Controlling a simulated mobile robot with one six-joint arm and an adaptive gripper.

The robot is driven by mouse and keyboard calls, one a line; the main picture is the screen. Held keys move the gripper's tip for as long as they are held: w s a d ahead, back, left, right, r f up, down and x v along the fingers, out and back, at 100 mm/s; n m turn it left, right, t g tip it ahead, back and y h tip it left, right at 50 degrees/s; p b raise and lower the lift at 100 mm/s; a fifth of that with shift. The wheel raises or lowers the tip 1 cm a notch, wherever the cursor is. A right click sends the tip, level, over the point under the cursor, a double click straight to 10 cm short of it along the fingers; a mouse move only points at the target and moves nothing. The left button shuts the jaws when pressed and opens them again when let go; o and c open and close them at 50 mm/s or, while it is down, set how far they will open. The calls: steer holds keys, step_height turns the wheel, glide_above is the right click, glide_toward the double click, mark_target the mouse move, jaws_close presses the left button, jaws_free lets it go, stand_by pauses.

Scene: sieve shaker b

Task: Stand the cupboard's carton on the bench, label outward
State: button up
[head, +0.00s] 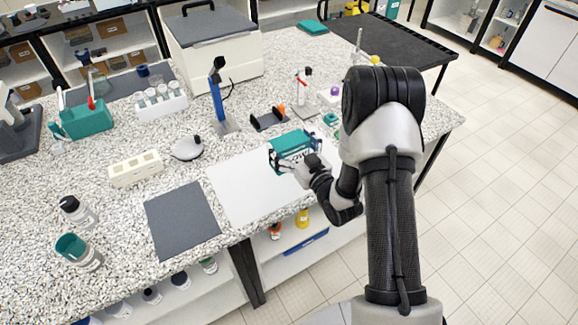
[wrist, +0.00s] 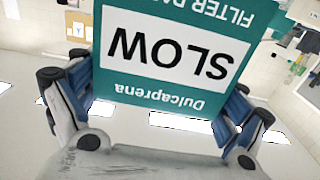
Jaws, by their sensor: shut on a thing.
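My gripper (head: 294,156) is shut on a teal carton (head: 292,140) over the back right part of a white sheet (head: 240,195) on the speckled bench (head: 120,215). In the wrist view the carton (wrist: 185,60) sits between the two fingers. Its white label reads "SLOW", with "Dulcaprena" and part of "FILTER" on the teal; the print appears upside down there. This labelled face is turned toward my wrist. The carton's underside is hidden, so I cannot tell whether it touches the bench.
A dark mat (head: 182,220) lies left of the white sheet. Behind the carton stand a black-and-orange holder (head: 269,119) and a blue stand (head: 218,100). Shelves with bottles are below the front edge.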

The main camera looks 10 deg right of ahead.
step_height(320, 180, down, 8)
steer(key=shift+f+b, duration=0.25)
steer(key=shift+b, duration=0.5)
steer(key=shift+f, duration=0.15)
steer(key=o, duration=0.9)
